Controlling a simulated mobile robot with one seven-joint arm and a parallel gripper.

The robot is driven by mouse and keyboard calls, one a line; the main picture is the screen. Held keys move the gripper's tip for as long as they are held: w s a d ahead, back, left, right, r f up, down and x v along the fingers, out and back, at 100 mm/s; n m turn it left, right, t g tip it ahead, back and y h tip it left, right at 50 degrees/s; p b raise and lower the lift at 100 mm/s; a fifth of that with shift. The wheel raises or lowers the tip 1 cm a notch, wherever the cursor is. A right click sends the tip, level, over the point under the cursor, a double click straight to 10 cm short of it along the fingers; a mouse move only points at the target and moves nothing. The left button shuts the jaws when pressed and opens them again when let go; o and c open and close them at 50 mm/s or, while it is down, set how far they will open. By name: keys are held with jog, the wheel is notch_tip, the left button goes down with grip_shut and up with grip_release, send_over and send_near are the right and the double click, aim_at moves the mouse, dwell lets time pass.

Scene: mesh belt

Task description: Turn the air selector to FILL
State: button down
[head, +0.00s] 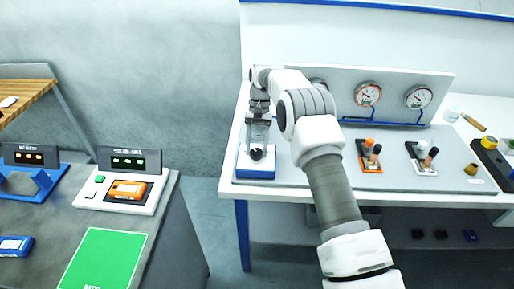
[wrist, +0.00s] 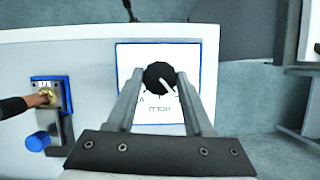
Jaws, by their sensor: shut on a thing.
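The air selector is a round black knob (wrist: 158,75) with a white pointer line, on a white plate with a blue edge (wrist: 122,60). In the head view, the knob (head: 256,154) sits on a blue-and-white box (head: 242,167) at the left end of the bench. My gripper (head: 258,143) comes down over it. In the wrist view, the two fingers stand on either side of the knob, shut on it. The pointer line slants to the lower right in that view. Lettering on the plate is partly covered by my fingers and too small to read surely.
Plates with orange (head: 370,166) and white fittings (head: 423,171) lie to the right. A separate dark table with a green mat (head: 103,258) is on the left, with a gap between.

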jog(key=shift+n+h, duration=0.3)
jog(key=shift+n, duration=0.3)
jog(key=shift+c, duration=1.4)
grip_release()
